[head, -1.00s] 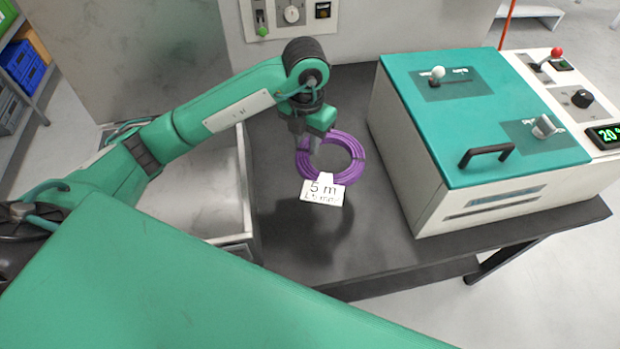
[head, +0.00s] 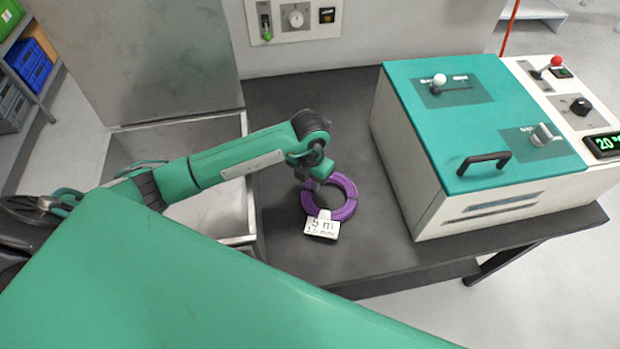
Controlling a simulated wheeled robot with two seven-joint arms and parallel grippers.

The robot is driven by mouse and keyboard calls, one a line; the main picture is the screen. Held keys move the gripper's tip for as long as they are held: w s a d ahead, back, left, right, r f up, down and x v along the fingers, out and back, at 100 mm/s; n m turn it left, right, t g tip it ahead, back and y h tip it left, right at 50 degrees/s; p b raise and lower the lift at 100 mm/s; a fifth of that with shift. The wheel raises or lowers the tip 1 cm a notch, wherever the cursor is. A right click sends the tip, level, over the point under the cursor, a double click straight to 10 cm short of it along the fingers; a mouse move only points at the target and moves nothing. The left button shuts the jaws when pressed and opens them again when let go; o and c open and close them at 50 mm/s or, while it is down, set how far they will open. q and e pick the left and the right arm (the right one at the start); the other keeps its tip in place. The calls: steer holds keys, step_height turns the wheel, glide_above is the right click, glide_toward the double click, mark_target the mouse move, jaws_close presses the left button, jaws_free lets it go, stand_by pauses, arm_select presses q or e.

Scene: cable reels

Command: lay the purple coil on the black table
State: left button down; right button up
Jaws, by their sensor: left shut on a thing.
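The purple coil (head: 346,207) is a ring of cable with a white tag (head: 322,226) that reads "5 m". It is at or just above the black table (head: 375,247), left of the teal-lidded machine; I cannot tell whether it touches the top. My left gripper (head: 318,184) is shut on the coil at its upper left side. Its fingertips are mostly hidden by the wrist and the coil. My right gripper is not in view.
The teal-lidded machine (head: 455,185) with a black handle stands on the right of the table. An open metal bin (head: 247,182) adjoins the table's left side. The table is clear behind and in front of the coil.

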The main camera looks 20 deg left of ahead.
arm_select(q)
steer(key=shift+f, duration=0.1)
steer(key=c, duration=1.1)
jaws_free()
steer(key=shift+c, duration=0.2)
step_height(320, 180, up, 12)
steer(key=b, duration=0.2)
steer(key=shift+r+b, duration=0.2)
steer(key=shift+b, duration=0.1)
